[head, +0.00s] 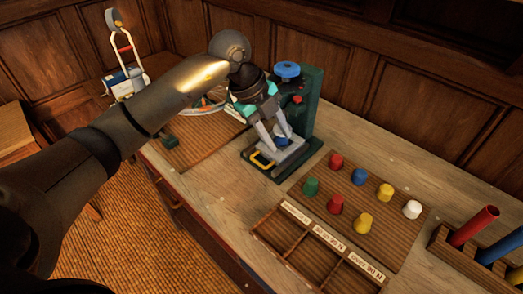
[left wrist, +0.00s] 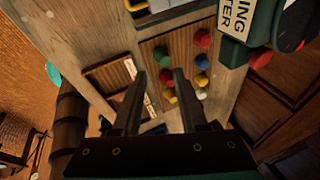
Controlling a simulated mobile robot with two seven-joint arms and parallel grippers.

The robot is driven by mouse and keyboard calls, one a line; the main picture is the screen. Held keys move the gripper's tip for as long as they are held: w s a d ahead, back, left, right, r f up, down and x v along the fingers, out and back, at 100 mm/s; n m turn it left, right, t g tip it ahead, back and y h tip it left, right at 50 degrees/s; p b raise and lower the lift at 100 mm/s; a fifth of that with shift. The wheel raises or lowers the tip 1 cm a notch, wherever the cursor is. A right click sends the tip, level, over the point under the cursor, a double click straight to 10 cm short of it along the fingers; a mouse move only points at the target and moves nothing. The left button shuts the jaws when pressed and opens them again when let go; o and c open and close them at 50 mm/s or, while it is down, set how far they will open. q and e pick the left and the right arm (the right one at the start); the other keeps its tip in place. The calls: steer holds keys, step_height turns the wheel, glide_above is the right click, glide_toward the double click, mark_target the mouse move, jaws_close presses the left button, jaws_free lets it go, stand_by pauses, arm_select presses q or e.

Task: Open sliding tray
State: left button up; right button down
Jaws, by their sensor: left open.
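A green machine (head: 307,108) with a blue knob on top stands on the bench. A pale sliding tray with a yellow handle (head: 262,161) lies at its base, on the near left side. A small blue piece (head: 283,142) shows by the tray, partly hidden by my gripper. My left gripper (head: 276,142) is open and hangs over the tray, in front of the machine. I cannot tell if its fingers touch anything. In the left wrist view the gripper (left wrist: 160,74) shows two spread fingers with nothing held. My right gripper is out of view.
A peg board (head: 400,235) with several coloured pegs lies right of the machine. A compartment box (head: 283,243) with labels sits in front of it. A rack (head: 470,260) with thick coloured rods stands at the right edge. A wooden board (head: 195,150) lies on the left.

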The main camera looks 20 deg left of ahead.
arm_select(q)
steer(key=w+a+r+n+y, duration=0.1)
steer(key=a+n+y, duration=0.15)
steer(key=a, duration=0.45)
steer(key=y+b, duration=0.1)
glide_toward(258, 162)
steer(key=x, duration=0.7)
steer(key=shift+f, duration=0.3)
jaws_close()
stand_by(0.7)
